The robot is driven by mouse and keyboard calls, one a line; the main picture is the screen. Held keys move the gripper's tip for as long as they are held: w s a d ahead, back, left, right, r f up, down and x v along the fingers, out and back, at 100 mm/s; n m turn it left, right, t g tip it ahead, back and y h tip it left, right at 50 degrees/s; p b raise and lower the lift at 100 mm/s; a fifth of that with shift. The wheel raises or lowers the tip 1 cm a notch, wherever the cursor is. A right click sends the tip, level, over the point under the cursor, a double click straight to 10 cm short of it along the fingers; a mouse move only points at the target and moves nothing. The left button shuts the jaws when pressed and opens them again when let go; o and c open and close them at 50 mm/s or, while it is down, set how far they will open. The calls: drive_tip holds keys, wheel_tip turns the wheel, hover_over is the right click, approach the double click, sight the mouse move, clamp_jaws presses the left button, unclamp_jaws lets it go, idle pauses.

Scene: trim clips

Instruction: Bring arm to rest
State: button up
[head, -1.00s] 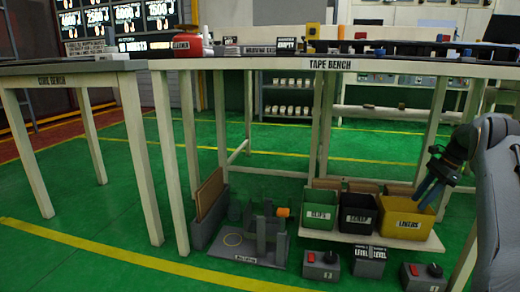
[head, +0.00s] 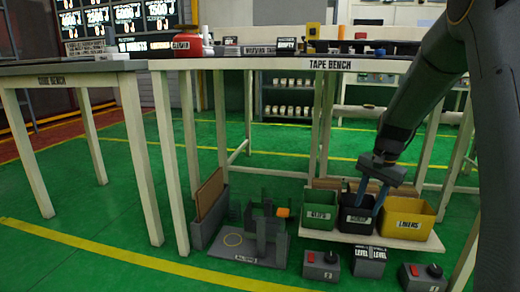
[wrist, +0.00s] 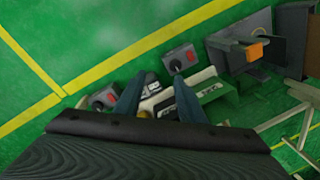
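My arm (head: 425,95) reaches down from the upper right in the head view, in front of the tape bench. My gripper (head: 366,202) points down at the black bin (head: 354,222); whether the fingertips are over it or in front of it is unclear. The two blue fingers are apart, with nothing held between them. In the wrist view the gripper (wrist: 160,90) also shows spread fingers, with bins and small grey boxes beyond.
A green bin (head: 319,217) and a yellow bin (head: 408,222) flank the black one on a low pale shelf (head: 390,244). Grey switch boxes (head: 320,266) stand on the floor in front. A grey fixture (head: 262,238) with an orange part is left. The tape bench (head: 270,64) is above.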

drive_tip(key=s+a+f+n, duration=0.1)
drive_tip(key=s+a+n, duration=0.2)
drive_tip(key=s+a, duration=0.35)
drive_tip(key=s+a+n+t+h, duration=0.1)
drive_tip(key=s+a+n, duration=0.2)
drive_tip(key=s, duration=0.6)
drive_tip(key=s+a+f+n, duration=0.1)
drive_tip(key=s+a+n, duration=0.3)
drive_tip(key=s, duration=0.4)
drive_tip(key=s+a+r+n+g+y+p, duration=0.1)
drive_tip(key=s+a+r+n+p, duration=0.2)
drive_tip(key=s+a+r, duration=0.7)
drive_tip(key=s+a+r+n+g+y+p, duration=0.1)
drive_tip(key=s+a+r+n+p, duration=0.3)
drive_tip(key=s+a, duration=0.55)
drive_tip(key=d+r+m+p, duration=0.2)
drive_tip(key=d+r+p, duration=0.4)
drive_tip(key=r+p, duration=0.4)
drive_tip(key=w+d+r+m+h+p, duration=0.1)
drive_tip(key=d+r+m+p, duration=0.2)
drive_tip(key=d+r+p, duration=0.3)
drive_tip(key=w+d+r+m+h+p, duration=0.1)
drive_tip(key=d+r+p, duration=0.6)
drive_tip(key=r+p, duration=0.7)
drive_tip(key=m+p, duration=0.1)
drive_tip(key=p, duration=0.6)
drive_tip(key=shift+m+p, duration=0.3)
